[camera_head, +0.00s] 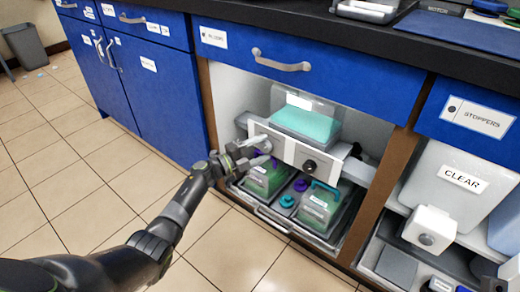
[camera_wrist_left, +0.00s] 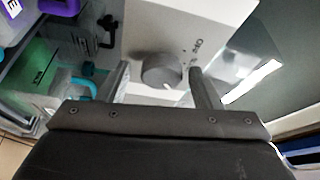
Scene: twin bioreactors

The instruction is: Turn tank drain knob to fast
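A white control panel (camera_head: 288,150) spans the open bay under the counter, with a dark round knob (camera_head: 309,166) on its right part. My left gripper (camera_head: 254,153) is in front of the panel's left part and hides some of it. In the left wrist view, a grey round knob (camera_wrist_left: 162,70) on a white face lies between the two open fingertips (camera_wrist_left: 162,78), with small printing and dots beside it. The fingers seem apart from the knob. I cannot tell which setting it points to. My right gripper is out of view.
Below the panel, a tray (camera_head: 283,226) holds containers with green contents (camera_head: 318,207) and purple lids. A teal-filled tank (camera_head: 306,121) sits above. Right, a tank labelled CLEAR (camera_head: 457,184) stands near a white box with a knob (camera_head: 430,229).

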